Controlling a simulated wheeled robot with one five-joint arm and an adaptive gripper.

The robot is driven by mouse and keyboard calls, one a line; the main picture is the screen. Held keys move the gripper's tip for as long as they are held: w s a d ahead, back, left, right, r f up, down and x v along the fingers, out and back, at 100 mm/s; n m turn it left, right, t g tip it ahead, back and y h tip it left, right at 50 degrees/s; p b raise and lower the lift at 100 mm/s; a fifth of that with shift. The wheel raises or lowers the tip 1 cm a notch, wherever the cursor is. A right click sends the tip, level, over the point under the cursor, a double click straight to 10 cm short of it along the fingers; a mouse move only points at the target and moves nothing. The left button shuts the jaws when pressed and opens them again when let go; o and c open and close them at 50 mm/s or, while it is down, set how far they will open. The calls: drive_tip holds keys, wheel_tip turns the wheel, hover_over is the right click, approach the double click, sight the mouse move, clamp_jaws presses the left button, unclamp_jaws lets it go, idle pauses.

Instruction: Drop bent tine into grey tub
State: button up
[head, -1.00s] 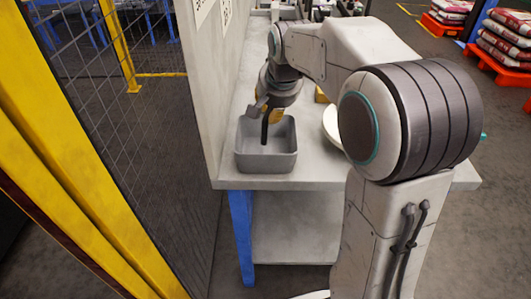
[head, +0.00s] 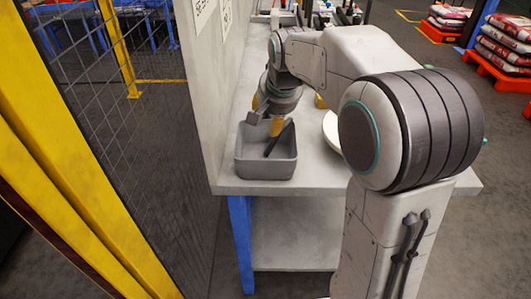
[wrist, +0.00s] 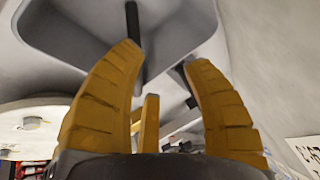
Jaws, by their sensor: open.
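The grey tub (head: 265,168) stands on the near left corner of the bench. The bent tine (head: 279,138), a dark slim bar, lies tilted inside the tub, its upper end near the back right of the rim. My gripper (head: 268,115) is just above the tub with its yellow fingers spread and nothing between them. In the wrist view, my open gripper (wrist: 160,55) faces the grey tub (wrist: 70,25), and a dark bar (wrist: 133,35) shows beyond the fingertips. Another dark piece shows by the right finger; I cannot tell whether it belongs to the tine.
The pale bench top (head: 310,182) carries a white round dish (head: 331,130) right of the tub. A grey wall panel (head: 205,75) stands close on the left, with a mesh fence (head: 95,90) beyond it. Small items stand at the bench's far end.

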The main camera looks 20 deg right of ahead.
drive_tip(key=v, duration=1.1)
drive_tip(key=shift+s+r, duration=0.2)
drive_tip(key=shift+r, duration=0.15)
drive_tip(key=s+f+n+g+p, duration=0.1)
drive_tip(key=s+f+n+p, duration=0.1)
drive_tip(key=s+p, duration=0.4)
drive_tip(key=s+a+f+n+g+p, duration=0.1)
drive_tip(key=s+f+n+p, duration=0.2)
drive_tip(key=s, duration=1.3)
drive_tip(key=n+p, duration=0.2)
drive_tip(key=shift+s+n+p, duration=0.2)
drive_tip(key=shift+n+p, duration=0.1)
drive_tip(key=shift+p, duration=0.05)
drive_tip(key=shift+r, duration=0.1)
